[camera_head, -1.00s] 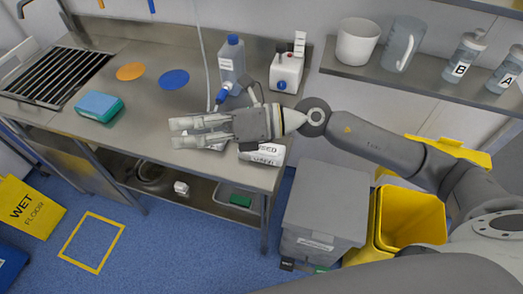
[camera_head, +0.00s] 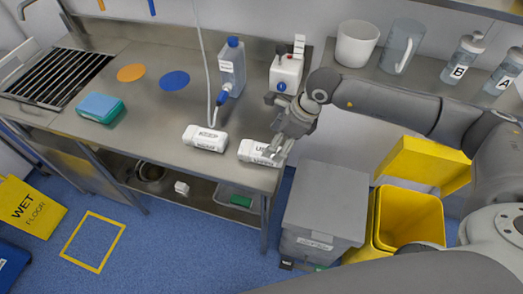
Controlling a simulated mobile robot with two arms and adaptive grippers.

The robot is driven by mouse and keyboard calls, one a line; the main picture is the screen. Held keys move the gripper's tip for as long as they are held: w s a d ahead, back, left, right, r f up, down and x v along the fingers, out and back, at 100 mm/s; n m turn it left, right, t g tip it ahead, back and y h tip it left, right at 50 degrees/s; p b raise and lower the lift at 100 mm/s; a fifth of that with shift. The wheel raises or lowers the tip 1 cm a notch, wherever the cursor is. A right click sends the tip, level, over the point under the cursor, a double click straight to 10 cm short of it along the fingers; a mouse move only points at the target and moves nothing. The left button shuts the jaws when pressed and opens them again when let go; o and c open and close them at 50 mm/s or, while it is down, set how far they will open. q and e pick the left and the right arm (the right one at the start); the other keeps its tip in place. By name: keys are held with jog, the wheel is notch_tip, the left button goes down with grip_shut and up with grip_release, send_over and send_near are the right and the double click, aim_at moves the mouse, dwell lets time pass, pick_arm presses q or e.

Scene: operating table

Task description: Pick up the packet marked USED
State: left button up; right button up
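The packet marked USED (camera_head: 252,149) is white and lies near the front right edge of the steel counter, its label partly covered. My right gripper (camera_head: 276,153) points down at the packet's right end, with its fingers apart. One finger overlaps the label in the picture and the other is by the packet's end; I cannot tell whether they touch it. A second white packet (camera_head: 205,139) with a small dark label lies to the left. My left gripper is not in view.
A blue-capped bottle (camera_head: 232,66) with a hose and a white dispenser (camera_head: 286,73) stand behind on the counter (camera_head: 150,110). A grey bin (camera_head: 325,205) and a yellow bin (camera_head: 405,222) with raised lid stand right of the counter. A blue-green sponge (camera_head: 100,107) lies left.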

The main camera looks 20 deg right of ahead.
jog(key=shift+a+f+p, duration=0.4)
jog(key=shift+f, duration=0.05)
jog(key=x, duration=0.1)
jog(key=p+x, duration=0.1)
jog(key=x, duration=0.1)
jog(key=shift+a+f, duration=0.1)
jog(key=shift+a, duration=0.3)
jog(key=shift+w+a+f+p, duration=0.15)
jog(key=shift+f+p, duration=0.15)
jog(key=shift+f, duration=0.15)
jog(key=c, duration=1.1)
jog(key=shift+r, duration=0.1)
